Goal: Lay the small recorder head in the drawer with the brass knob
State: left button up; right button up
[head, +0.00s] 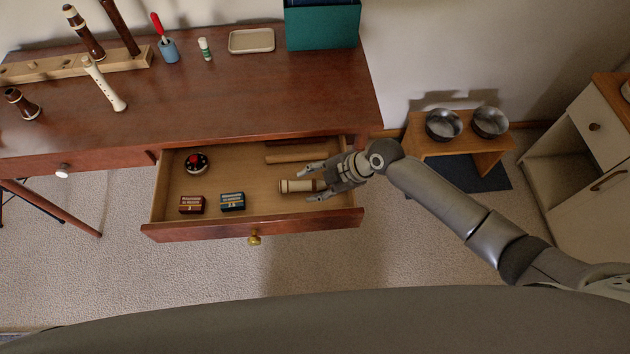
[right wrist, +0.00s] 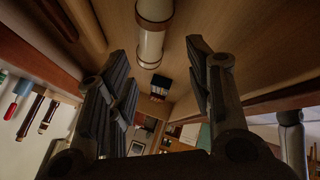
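The drawer with the brass knob (head: 254,238) is pulled open under the red-brown desk. A short cream cylinder with brown bands (head: 298,186), which looks like the small recorder head, lies on the drawer floor towards the right. It also shows in the right wrist view (right wrist: 150,45), just beyond the fingertips. My right gripper (head: 317,182) is over the drawer's right part with its fingers spread, at the cylinder's right end. I see a gap between fingers and cylinder in the right wrist view (right wrist: 162,62), so it looks unheld. My left gripper is out of view.
The drawer also holds two small boxes (head: 232,201), a round dark tin with red (head: 196,163) and wooden sticks (head: 296,157). On the desk stand a recorder rack (head: 60,68), a cream recorder (head: 104,85) and a tray (head: 251,41). The drawer's middle is free.

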jog(key=v, duration=1.2)
dwell(0.6)
